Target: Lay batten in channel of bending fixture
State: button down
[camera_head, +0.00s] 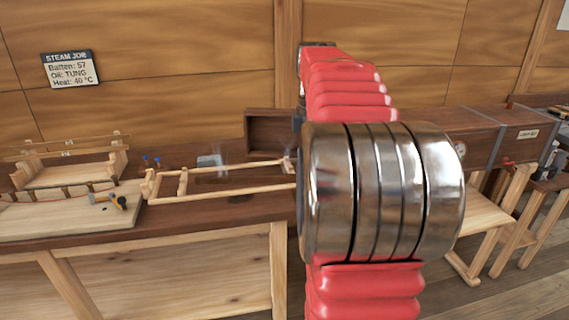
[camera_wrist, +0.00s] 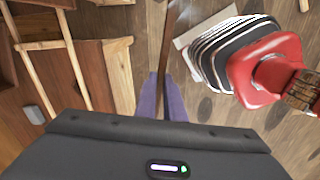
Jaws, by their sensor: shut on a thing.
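My gripper (camera_wrist: 168,82) shows in the wrist view with its purple fingers closed on a thin dark brown batten (camera_wrist: 173,38). The batten runs from the fingers to the top edge, above the plank floor. In the head view my red and metal arm covers the middle and hides the gripper and batten. What looks like the bending fixture is a pale board (camera_head: 55,222) on the bench at the left, with a curved row of small blocks along it. The channel itself is too small to make out. The held batten is not seen touching the board.
A wooden rack frame (camera_head: 225,194) lies on the bench (camera_head: 240,212) right of the board. A long dark wooden box (camera_head: 485,140) stands at the right.

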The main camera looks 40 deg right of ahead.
jog(key=w+a+f+m, duration=0.5)
jog(key=w+a+f, duration=0.6)
jog(key=w+a, duration=0.4)
jog(key=w+a+f+m, duration=0.2)
jog(key=a+f, duration=0.2)
jog(key=a, duration=0.5)
jog(key=w+a+f+m, duration=0.2)
jog(key=a+f, duration=0.3)
jog(key=a, duration=0.5)
jog(key=shift+a+f+m, duration=0.2)
jog(key=shift+m, duration=0.3)
